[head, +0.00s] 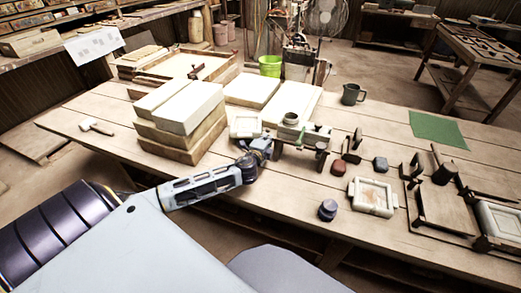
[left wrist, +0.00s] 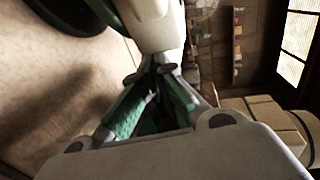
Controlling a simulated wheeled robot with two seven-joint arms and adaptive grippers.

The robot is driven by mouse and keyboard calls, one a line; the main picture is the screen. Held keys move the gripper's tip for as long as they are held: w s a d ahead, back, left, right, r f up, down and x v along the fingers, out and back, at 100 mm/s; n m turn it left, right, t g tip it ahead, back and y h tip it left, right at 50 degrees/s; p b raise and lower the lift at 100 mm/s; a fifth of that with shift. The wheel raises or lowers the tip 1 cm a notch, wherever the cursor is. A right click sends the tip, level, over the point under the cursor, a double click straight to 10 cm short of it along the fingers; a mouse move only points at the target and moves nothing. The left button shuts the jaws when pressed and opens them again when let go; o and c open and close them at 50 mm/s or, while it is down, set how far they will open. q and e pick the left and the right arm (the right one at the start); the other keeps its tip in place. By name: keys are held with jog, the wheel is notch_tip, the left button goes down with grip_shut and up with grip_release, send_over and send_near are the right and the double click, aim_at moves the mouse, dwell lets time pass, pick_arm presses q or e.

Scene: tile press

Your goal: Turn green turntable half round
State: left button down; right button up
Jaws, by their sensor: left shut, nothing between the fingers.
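In the left wrist view a dark green curved edge (left wrist: 70,14) shows at the top left, beside a pale upright part. My left gripper (left wrist: 158,72) is shut and empty, its fingertips close to that pale part. I cannot tell whether they touch. My right gripper is out of view.
Stacked pale blocks (head: 185,105) stand left of my gripper. A green mat (head: 438,129) and a dark mug (head: 352,94) are farther back.

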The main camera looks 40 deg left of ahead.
pick_arm(q)
jog(key=shift+v, duration=4.4)
jog(key=shift+s, duration=0.1)
